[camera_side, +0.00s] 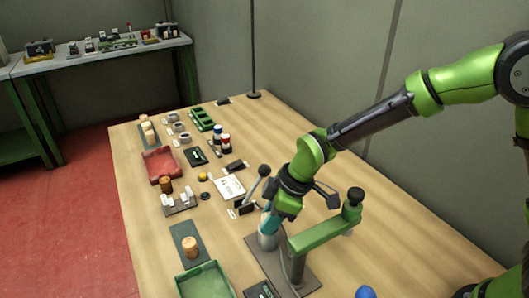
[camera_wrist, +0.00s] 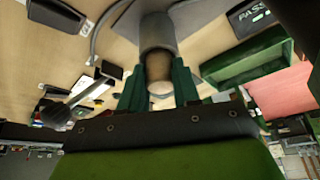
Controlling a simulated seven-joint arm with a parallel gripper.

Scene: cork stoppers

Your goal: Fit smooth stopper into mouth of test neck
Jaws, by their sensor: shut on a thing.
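My gripper (camera_side: 267,228) points down at the grey test neck (camera_side: 267,241), which stands on a grey base plate. In the wrist view my gripper (camera_wrist: 158,88) has its two dark green fingers shut on a tan cork stopper (camera_wrist: 160,89). Only part of the stopper shows between the fingers. The test neck (camera_wrist: 157,35) shows just beyond the fingertips in the wrist view, close to the stopper. I cannot tell whether the stopper is inside the mouth or only above it. The fingers hide the stopper in the side view.
A green lever arm with a black knob (camera_side: 352,196) stands right beside the neck. Another cork (camera_side: 190,246) stands on a dark mat to the left, above a green tray (camera_side: 203,281). A red tray (camera_side: 161,164) and several small items lie farther back. The table's right side is mostly clear.

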